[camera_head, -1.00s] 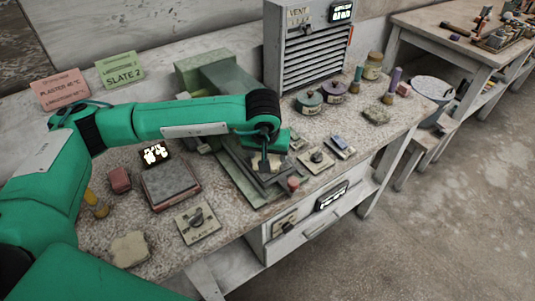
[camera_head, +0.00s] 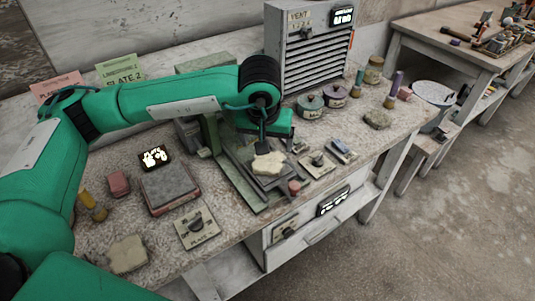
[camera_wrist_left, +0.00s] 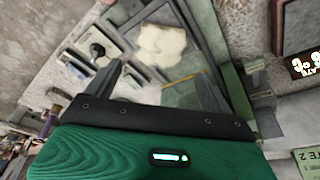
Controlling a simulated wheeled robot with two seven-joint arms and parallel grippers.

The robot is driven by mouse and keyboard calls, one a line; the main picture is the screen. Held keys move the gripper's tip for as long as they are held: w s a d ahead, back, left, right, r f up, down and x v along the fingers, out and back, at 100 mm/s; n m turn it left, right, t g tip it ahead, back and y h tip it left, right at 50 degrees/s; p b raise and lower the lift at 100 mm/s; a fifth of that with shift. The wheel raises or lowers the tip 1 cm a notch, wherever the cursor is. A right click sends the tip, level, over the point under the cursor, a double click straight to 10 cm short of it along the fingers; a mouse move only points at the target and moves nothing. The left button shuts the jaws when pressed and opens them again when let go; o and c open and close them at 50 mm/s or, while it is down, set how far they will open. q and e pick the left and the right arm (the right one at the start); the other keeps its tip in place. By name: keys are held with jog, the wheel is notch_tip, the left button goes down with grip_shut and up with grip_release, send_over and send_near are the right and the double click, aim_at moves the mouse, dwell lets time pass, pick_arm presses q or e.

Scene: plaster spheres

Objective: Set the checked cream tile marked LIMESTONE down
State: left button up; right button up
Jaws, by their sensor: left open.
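A cream, irregular tile (camera_head: 268,163) lies on a dark plate (camera_head: 280,179) of the green-railed fixture (camera_head: 244,192) on the bench. It also shows in the wrist view (camera_wrist_left: 162,45). No LIMESTONE marking is readable on it. My left gripper (camera_head: 264,143) is open and empty, just behind and above the tile, apart from it. In the wrist view the spread fingers (camera_wrist_left: 172,80) point toward the tile with nothing between them. A second cream slab (camera_head: 128,254) lies at the bench's front left. My right gripper is not in view.
A grey block on a reddish base (camera_head: 170,186) and a knobbed plate (camera_head: 197,227) lie left of the fixture. Small knobbed plates (camera_head: 317,163) lie to its right, with lidded jars (camera_head: 310,105) behind. A slatted vent cabinet (camera_head: 309,50) stands at the back.

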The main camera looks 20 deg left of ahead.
pick_arm(q)
jog(key=v, duration=0.3)
jog(key=shift+s+r, duration=0.1)
jog(key=shift+r, duration=0.2)
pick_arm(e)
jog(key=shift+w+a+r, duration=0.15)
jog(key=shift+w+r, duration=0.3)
